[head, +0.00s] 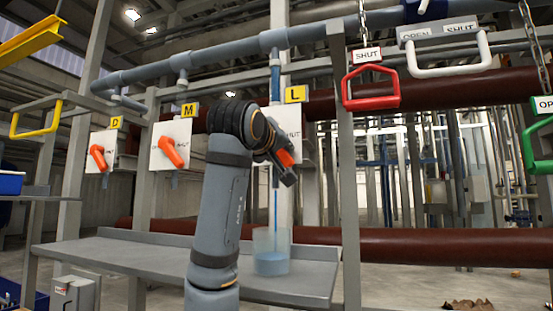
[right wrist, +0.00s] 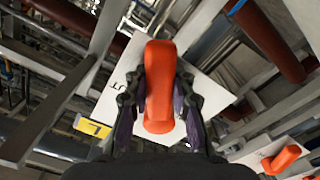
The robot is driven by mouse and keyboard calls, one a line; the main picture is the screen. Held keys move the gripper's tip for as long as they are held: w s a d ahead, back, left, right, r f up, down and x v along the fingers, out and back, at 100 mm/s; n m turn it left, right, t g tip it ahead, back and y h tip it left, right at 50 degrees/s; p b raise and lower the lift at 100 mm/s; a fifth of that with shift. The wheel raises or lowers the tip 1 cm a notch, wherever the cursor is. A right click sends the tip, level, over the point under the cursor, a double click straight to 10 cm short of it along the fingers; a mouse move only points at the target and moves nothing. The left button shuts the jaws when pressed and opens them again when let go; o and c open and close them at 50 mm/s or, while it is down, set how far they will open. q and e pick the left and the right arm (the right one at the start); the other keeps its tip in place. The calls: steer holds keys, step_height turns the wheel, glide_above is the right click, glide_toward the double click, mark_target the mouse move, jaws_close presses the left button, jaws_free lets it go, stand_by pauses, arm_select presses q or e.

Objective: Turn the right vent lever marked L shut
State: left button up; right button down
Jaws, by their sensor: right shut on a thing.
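The orange L vent lever (head: 286,158) is on a white plate (head: 293,118) under a yellow L tag (head: 295,94). My right gripper (head: 282,164) is at this lever, and its arm hides much of the plate. In the right wrist view, the two fingers of my right gripper (right wrist: 160,95) are shut on the orange lever (right wrist: 160,60), one on each side. The L tag (right wrist: 93,127) shows there at the lower left. In the head view the lever slants, but its exact angle is partly hidden. My left gripper is not in view.
Similar orange levers marked M (head: 172,152) and D (head: 99,158) are to the left. A clear beaker (head: 271,240) with blue liquid stands on the grey shelf (head: 130,254), below a thin blue stream. Red (head: 370,102) and white (head: 448,71) handles hang at the upper right.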

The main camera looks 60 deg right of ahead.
steer(key=shift+s+d+r+n, duration=0.1)
steer(key=shift+s+n, duration=0.1)
steer(key=shift+n, duration=0.4)
steer(key=shift+s+r+n, duration=0.1)
steer(key=shift+s+n, duration=0.1)
steer(key=shift+n, duration=0.4)
steer(key=c, duration=1.1)
jaws_free()
steer(key=shift+r, duration=0.2)
steer(key=shift+s+a, duration=0.1)
steer(key=shift+a, duration=0.1)
steer(key=v, duration=1.1)
steer(key=shift+s+a, duration=0.15)
steer(key=shift+a, duration=0.2)
